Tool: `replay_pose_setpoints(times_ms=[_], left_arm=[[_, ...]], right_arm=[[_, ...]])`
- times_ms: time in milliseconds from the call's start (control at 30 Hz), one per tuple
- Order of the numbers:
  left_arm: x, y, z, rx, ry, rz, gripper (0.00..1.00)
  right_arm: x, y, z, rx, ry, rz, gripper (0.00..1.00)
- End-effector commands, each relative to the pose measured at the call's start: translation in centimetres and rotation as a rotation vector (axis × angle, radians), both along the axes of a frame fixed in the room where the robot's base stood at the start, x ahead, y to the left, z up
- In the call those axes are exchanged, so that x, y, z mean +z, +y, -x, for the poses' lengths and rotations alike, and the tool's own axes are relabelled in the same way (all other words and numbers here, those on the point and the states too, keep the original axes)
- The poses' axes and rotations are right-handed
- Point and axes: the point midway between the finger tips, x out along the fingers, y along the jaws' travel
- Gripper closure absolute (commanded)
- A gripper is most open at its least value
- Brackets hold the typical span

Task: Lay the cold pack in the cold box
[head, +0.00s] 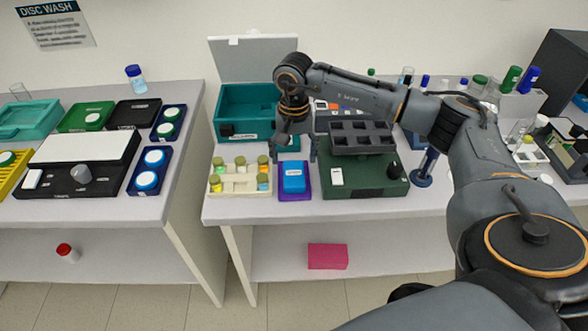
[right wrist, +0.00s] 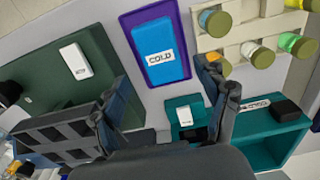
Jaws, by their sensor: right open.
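The cold pack is a blue block (head: 294,178) with a white label, lying flat on a purple tray (head: 284,195) near the bench's front edge. In the right wrist view its label on the blue block (right wrist: 165,72) reads COLD. The cold box looks to be the teal box (head: 223,101) behind it to the left, open at the top with a pale lid raised behind; its teal wall also shows in the right wrist view (right wrist: 258,155). My right gripper (head: 293,152) is open and empty, pointing down above the cold pack's far side. My left gripper is not in view.
A rack of capped vials (head: 239,190) stands close left of the purple tray. A dark green device (head: 365,187) with a grey block stands close right. A pink box (head: 327,256) lies on the shelf below. A gap separates this bench from the left one.

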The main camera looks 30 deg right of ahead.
Motion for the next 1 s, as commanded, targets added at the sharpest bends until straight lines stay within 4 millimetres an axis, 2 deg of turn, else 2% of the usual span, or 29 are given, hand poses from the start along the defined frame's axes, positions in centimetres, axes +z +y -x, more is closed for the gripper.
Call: replay_pose_setpoints(times_ms=[33,200,400,1000], left_arm=[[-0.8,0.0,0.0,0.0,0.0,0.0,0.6],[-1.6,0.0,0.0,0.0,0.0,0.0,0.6],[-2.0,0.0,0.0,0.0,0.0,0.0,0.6],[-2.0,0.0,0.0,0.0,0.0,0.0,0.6]], right_arm=[[0.9,0.0,-0.2,-0.001,-0.006,-0.001,0.25],[4.2,0.0,-0.1,0.001,-0.004,0.0,0.25],[6.4,0.0,0.0,0.0,-0.001,0.0,0.25],[6.7,0.1,0.0,0.0,0.001,-0.002,0.25]])
